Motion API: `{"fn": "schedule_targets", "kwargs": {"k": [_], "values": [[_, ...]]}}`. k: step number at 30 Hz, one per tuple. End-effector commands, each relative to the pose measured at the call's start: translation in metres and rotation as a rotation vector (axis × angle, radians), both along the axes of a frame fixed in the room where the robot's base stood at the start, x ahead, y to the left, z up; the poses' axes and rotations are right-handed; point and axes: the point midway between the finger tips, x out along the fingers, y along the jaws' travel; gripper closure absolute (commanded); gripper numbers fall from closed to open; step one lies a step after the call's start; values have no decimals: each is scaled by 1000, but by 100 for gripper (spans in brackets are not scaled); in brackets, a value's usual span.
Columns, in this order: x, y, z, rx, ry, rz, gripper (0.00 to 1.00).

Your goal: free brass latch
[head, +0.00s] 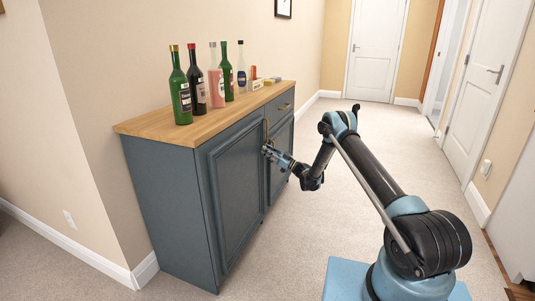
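A blue-grey cabinet (165,205) with a wooden top stands against the left wall, its doors appearing closed. A small brass latch (266,130) shows at the upper edge where the cabinet doors meet. My gripper (266,150) is at the cabinet front, just below the latch and close to the door edge. Whether it touches the latch or the door cannot be told. The fingers are too small to show whether they are open or shut.
Several bottles, among them a green bottle (180,93) and a pink one (216,88), stand on the wooden top (150,126). Small items lie near its far end. Open carpet (290,220) lies before the cabinet. White doors (375,50) stand beyond.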

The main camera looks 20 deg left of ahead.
Motion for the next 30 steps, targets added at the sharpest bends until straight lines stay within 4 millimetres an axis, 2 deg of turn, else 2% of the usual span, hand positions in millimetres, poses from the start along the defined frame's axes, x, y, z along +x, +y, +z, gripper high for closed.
{"fn": "schedule_targets", "kwargs": {"k": [7,11,24,30], "values": [[0,-1,0,1,1,0,82],[-1,-11,-4,1,0,0,82],[-5,-84,-35,0,0,-1,82],[-7,-105,-44,0,1,-1,82]]}}
